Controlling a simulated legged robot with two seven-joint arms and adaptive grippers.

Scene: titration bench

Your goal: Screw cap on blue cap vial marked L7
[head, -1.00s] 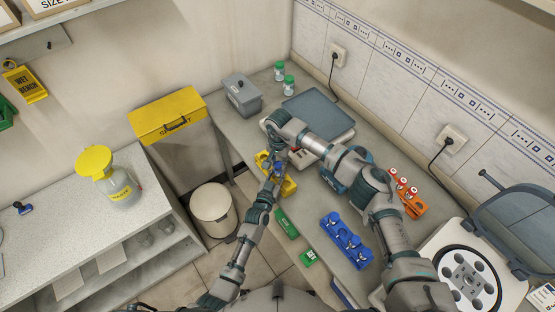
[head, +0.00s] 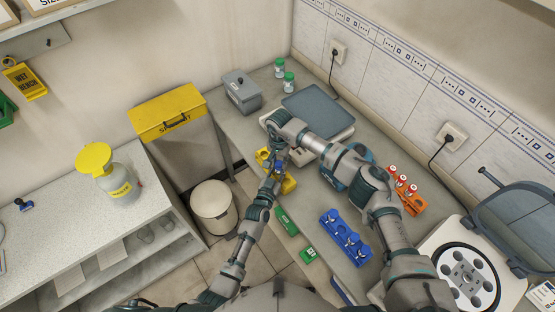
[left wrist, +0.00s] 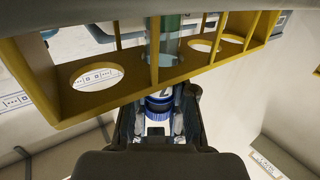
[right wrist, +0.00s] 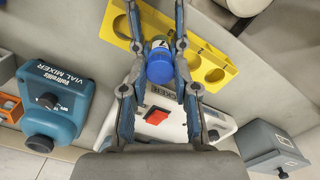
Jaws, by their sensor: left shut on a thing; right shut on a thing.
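In the right wrist view a blue cap (right wrist: 160,70) sits between the fingertips of my right gripper (right wrist: 161,73), which is shut on it. A vial with a pale label (right wrist: 159,44) lies directly beyond the cap, in line with it. My left gripper (left wrist: 158,118) is shut on the vial, whose label with a 7 (left wrist: 166,92) and a blue band (left wrist: 158,104) show between its fingers. In the head view both grippers meet over the yellow rack (head: 289,185). Whether the cap is fully seated is unclear. The letter before the 7 is not readable.
The yellow rack's holes lie close beside the vial. A blue rack (head: 345,238), an orange rack with red-capped vials (head: 414,205) and a centrifuge (head: 466,278) stand to the right. A grey box (head: 241,92) and green-capped vials (head: 289,82) stand at the back.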

